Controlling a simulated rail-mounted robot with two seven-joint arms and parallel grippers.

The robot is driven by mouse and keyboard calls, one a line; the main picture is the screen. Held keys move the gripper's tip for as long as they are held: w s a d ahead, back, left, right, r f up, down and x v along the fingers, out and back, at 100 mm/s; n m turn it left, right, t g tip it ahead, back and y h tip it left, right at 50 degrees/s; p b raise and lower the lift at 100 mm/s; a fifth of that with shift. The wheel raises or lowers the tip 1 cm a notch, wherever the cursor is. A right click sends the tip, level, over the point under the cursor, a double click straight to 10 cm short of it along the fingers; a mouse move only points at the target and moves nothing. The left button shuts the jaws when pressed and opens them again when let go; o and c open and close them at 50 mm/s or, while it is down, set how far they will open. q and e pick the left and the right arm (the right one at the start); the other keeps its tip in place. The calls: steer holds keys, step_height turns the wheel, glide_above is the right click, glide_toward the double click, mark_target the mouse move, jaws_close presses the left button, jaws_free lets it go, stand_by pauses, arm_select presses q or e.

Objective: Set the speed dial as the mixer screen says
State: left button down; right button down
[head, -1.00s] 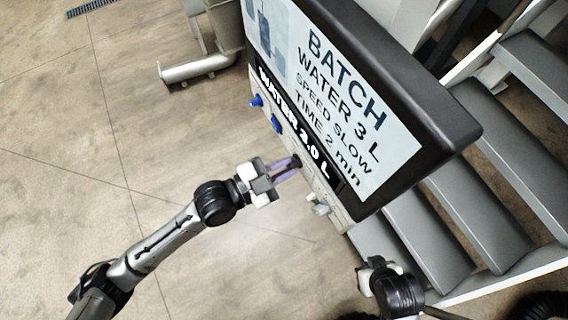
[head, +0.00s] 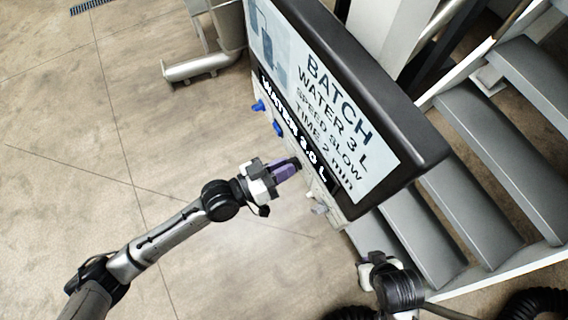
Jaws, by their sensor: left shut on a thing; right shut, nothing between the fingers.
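The mixer screen (head: 335,110) reads BATCH, WATER 3 L, SPEED SLOW, TIME 2 min. A black strip below it (head: 318,163) shows a water reading that looks like 3.0 L. A control panel (head: 340,214) runs along the screen's lower edge, with two blue knobs (head: 258,106) and (head: 277,128) and a pale knob (head: 320,208). My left gripper (head: 293,167) is shut on a small dark knob on the panel, mostly hidden by the fingers. I cannot read its setting or label. My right gripper (head: 366,272) is shut and empty, below the panel; its fingertips are hard to make out.
Grey metal steps (head: 490,220) rise right of the screen. A metal machine foot (head: 203,68) stands at the upper left. The floor to the left of the panel is clear.

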arm_select(q)
steer(key=shift+n, duration=1.8)
steer(key=c, duration=1.1)
jaws_free()
steer(key=shift+c, duration=0.2)
steer(key=shift+a, duration=0.1)
steer(key=b+v, duration=0.3)
steer(key=v, duration=1)
steer(key=shift+s+a, duration=0.2)
steer(key=shift+a, duration=0.05)
